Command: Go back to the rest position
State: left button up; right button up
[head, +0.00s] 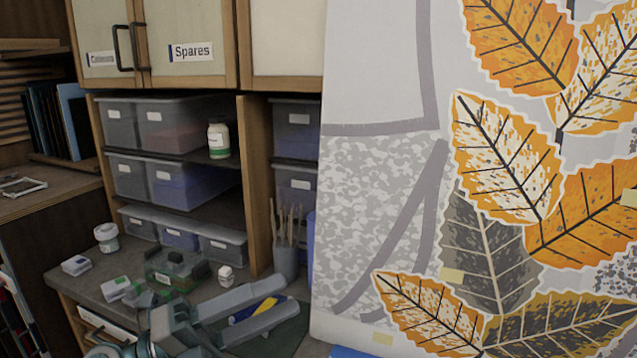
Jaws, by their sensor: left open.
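My left gripper (287,296) reaches in from the bottom, low over the counter, with its two grey fingers apart. A yellow and blue tool (254,310) shows between the fingers. It seems to lie on a dark green mat (290,335), and I cannot tell whether a finger touches it. My right gripper is not in view.
The counter (65,285) holds small boxes (115,289), a white jar (106,237) and a brush cup (286,262). Shelves with grey bins (170,120) and cabinets (190,25) stand behind.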

pick_arm(q)
jog(key=w+a+f+n+t+y, duration=0.3)
jog(key=a+n+t+y, duration=0.15)
jog(key=n+t, duration=0.35)
jog(key=w+a+f+n+t+y, duration=0.2)
jog(key=w+a+n+t+y, duration=0.25)
jog(key=n, duration=0.65)
jog(key=s+a+f+n+g+y, duration=0.1)
jog(key=s+a+f+n+y, duration=0.1)
jog(key=a+f+n+y, duration=0.5)
jog(key=s+f+n+g+y, duration=0.2)
jog(key=f+n+y, duration=0.15)
jog(key=f, duration=0.75)
jog(key=s+a+f+n+g+y, duration=0.25)
jog(key=s+f+g, duration=0.25)
jog(key=s+f, duration=0.6)
jog(key=s+d+f+n+g+h, duration=0.25)
jog(key=s+f+g, duration=0.45)
jog(key=s+f, duration=0.7)
jog(key=s+f+g, duration=0.2)
jog(key=s+f, duration=0.1)
jog(key=f, duration=2.3)
jog(key=s+a+f+m+g+y, duration=0.1)
jog(key=s+a+f, duration=0.2)
jog(key=s+f, duration=1.6)
jog(key=shift+b, duration=0.45)
